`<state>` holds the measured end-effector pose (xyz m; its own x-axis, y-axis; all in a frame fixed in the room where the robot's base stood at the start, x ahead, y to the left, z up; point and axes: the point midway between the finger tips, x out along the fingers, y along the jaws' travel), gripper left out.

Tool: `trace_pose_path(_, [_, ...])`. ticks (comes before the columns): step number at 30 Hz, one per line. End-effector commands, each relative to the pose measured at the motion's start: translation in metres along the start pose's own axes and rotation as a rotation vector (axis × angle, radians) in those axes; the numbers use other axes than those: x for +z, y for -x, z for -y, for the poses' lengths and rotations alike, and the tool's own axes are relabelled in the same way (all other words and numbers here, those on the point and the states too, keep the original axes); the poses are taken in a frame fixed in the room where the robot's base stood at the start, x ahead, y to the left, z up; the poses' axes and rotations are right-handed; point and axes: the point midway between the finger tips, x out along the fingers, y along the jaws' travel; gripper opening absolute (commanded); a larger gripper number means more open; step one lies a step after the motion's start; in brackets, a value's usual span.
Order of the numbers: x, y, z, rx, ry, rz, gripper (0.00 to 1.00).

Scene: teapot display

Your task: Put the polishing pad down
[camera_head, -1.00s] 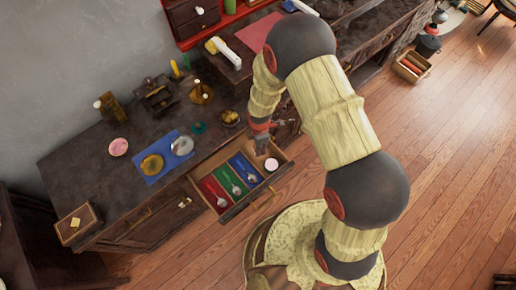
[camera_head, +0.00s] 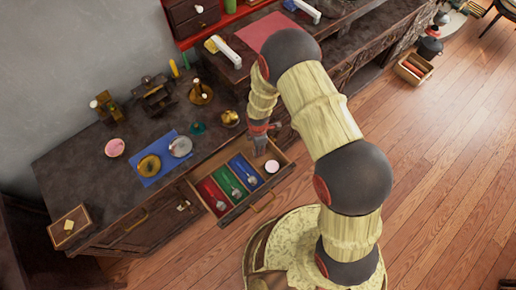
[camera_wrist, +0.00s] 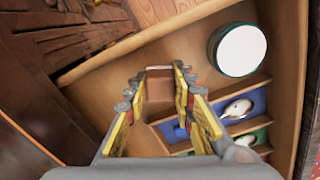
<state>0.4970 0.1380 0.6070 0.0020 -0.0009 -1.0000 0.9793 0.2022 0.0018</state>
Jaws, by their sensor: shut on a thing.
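The polishing pad appears as a small brown block (camera_wrist: 160,88) between the fingertips in the wrist view. My gripper (camera_wrist: 160,85) is shut on it, with the yellow-lined fingers on either side. In the head view my gripper (camera_head: 261,146) hangs over the back part of the open drawer (camera_head: 228,217), and the pad cannot be made out there. The drawer has a red compartment (camera_head: 209,188), a green compartment (camera_head: 227,178) and a blue compartment (camera_head: 240,163), with spoons in them. A round white-topped tin (camera_wrist: 240,50) stands in the drawer's end section. The bare wooden drawer floor lies below the gripper.
On the counter, a blue mat (camera_head: 150,175) holds a gold disc and a silver disc. A pink round thing (camera_head: 114,147), a brass bowl (camera_head: 230,118) and a wooden box (camera_head: 70,227) also stand there. The drawer walls (camera_wrist: 150,40) rise around the gripper's area.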

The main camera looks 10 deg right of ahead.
Motion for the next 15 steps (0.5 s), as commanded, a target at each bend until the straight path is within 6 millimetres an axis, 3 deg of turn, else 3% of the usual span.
trace_pose_path(2, [0.0,-0.0031,0.0003,-0.001,0.0,0.0,0.05])
trace_pose_path(3, [0.0,-0.0036,0.0004,-0.001,0.0,0.0,0.26])
trace_pose_path(12, [0.0,-0.0028,0.0005,-0.001,0.0,0.0,0.43])
trace_pose_path(15, [0.0,-0.0028,0.0005,-0.001,0.0,0.0,0.43])
